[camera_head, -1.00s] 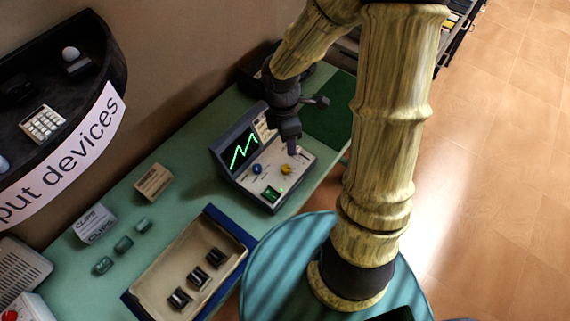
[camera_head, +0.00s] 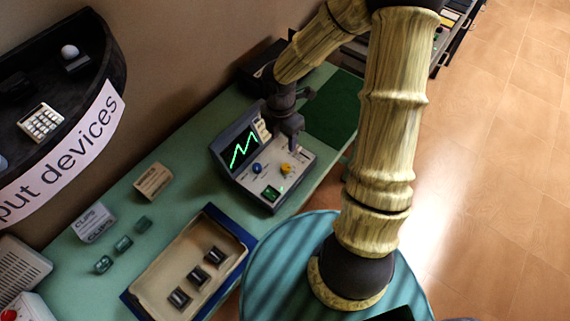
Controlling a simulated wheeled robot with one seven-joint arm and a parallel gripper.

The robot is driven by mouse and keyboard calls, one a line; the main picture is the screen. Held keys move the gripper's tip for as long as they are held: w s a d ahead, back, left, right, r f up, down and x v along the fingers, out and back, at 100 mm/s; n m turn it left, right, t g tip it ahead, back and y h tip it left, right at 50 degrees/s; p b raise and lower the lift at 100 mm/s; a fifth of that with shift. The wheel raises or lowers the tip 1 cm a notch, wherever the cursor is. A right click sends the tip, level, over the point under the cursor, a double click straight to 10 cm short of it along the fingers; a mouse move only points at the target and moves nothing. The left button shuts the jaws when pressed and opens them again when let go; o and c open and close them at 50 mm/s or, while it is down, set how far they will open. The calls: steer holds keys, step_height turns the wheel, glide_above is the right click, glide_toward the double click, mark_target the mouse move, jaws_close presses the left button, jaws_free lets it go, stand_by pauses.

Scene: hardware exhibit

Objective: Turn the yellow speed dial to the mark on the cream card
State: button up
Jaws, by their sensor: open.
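The yellow speed dial (camera_head: 286,169) sits on the pale front panel of a grey console (camera_head: 272,188). A blue knob (camera_head: 257,168) is to its left, and a small green-lit display (camera_head: 271,193) is nearer the front edge. A small cream card (camera_head: 263,129) stands beside the console's screen; any mark on it is too small to read. My gripper (camera_head: 293,149) is open and points down above the rear right of the panel, just beyond the yellow dial. It looks apart from the dial, and the far part of the panel is hidden behind it.
The console's screen (camera_head: 243,149) shows a green zigzag trace. A beige tray (camera_head: 160,275) with several dark parts lies in front on the green bench. Small boxes (camera_head: 153,181) and green pieces (camera_head: 124,244) lie to the left. A dark green mat (camera_head: 332,108) behind is clear.

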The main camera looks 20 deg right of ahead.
mark_target(285, 167)
steer(key=f, duration=0.4)
steer(key=f+b, duration=0.1)
steer(key=f, duration=0.4)
steer(key=f+b, duration=0.1)
steer(key=f, duration=0.4)
steer(key=shift+s+d, duration=0.2)
steer(key=shift+s, duration=0.1)
steer(key=shift+c, duration=0.2)
steer(key=shift+r, duration=0.1)
steer(key=c, duration=0.9)
